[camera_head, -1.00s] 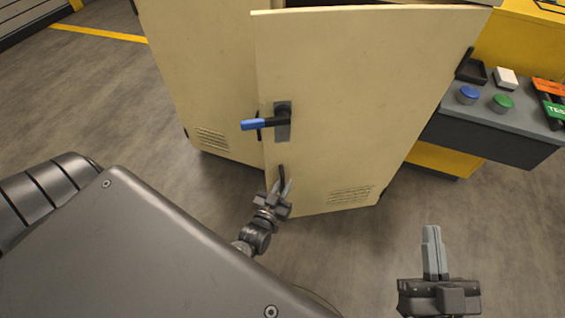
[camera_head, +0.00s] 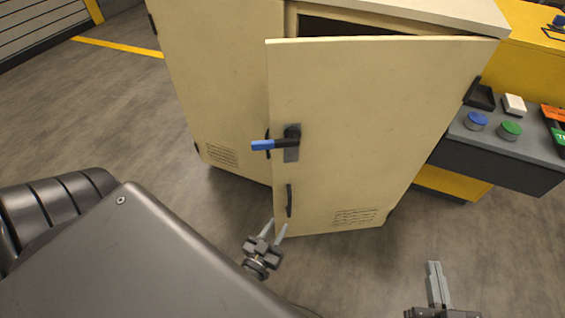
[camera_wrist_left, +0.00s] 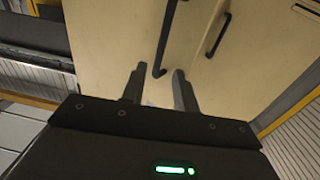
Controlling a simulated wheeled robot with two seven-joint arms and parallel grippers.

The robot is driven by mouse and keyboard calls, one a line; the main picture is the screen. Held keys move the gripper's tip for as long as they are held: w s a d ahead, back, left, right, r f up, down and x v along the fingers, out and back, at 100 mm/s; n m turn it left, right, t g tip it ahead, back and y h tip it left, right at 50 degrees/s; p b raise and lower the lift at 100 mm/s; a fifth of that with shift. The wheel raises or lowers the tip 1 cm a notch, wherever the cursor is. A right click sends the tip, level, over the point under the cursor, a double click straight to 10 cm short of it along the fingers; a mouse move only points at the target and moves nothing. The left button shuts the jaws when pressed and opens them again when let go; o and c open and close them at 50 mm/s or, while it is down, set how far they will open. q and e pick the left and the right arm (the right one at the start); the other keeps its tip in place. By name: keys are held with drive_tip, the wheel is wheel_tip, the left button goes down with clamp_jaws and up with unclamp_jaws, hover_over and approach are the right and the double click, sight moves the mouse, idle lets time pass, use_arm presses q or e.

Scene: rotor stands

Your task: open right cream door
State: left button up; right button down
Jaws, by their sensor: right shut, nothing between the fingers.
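The right cream door (camera_head: 365,130) stands partly open, its left edge swung out from the cabinet. It carries a blue-tipped lever handle (camera_head: 272,144) on a grey plate and a dark vertical pull handle (camera_head: 289,200) lower down. The left cream door (camera_head: 222,90) looks closed. My left gripper (camera_head: 273,229) is open and empty, just below the pull handle and apart from it. In the left wrist view, a dark handle (camera_wrist_left: 165,45) shows beyond and between the open fingers (camera_wrist_left: 159,86). My right gripper (camera_head: 434,268) is shut and empty, low at the right, away from the door.
A grey control panel (camera_head: 510,150) with blue and green buttons stands right of the cabinet. A dark gap (camera_head: 345,26) shows above the door under the cabinet top. The floor (camera_head: 340,270) in front of the door is clear.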

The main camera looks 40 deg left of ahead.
use_arm(q)
drive_tip(key=shift+s+d, duration=0.1)
drive_tip(key=shift+s, duration=0.45)
use_arm(e)
drive_tip(key=shift+d+f, duration=0.15)
drive_tip(key=shift+f, duration=0.15)
